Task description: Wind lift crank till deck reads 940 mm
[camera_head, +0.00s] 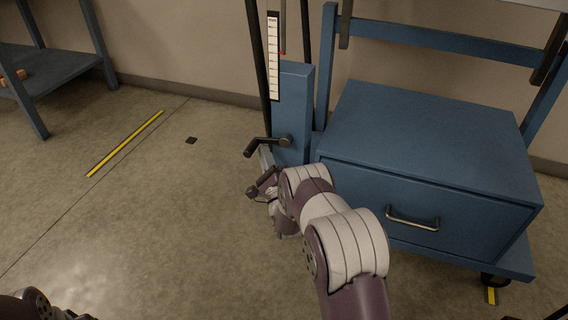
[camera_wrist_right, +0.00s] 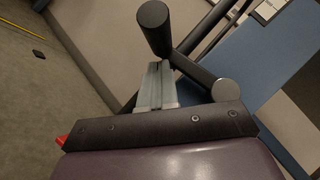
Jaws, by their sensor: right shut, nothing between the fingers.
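The black lift crank (camera_head: 266,147) sits on the front of the blue lift column (camera_head: 294,120). In the right wrist view the crank's handle (camera_wrist_right: 153,25) stands up just beyond my fingers. My right gripper (camera_head: 265,159) is just below the crank; its grey fingers (camera_wrist_right: 156,88) are shut with nothing between them. They overlap the crank in the picture; I cannot tell whether they touch. A white height scale (camera_head: 273,60) with a red mark beside it stands above the column; its numbers are too small to read. My left gripper is out of view.
A blue drawer cabinet (camera_head: 430,125) on casters stands right of the column, its silver handle (camera_head: 412,222) facing forward. A blue shelf (camera_head: 60,72) is at far left.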

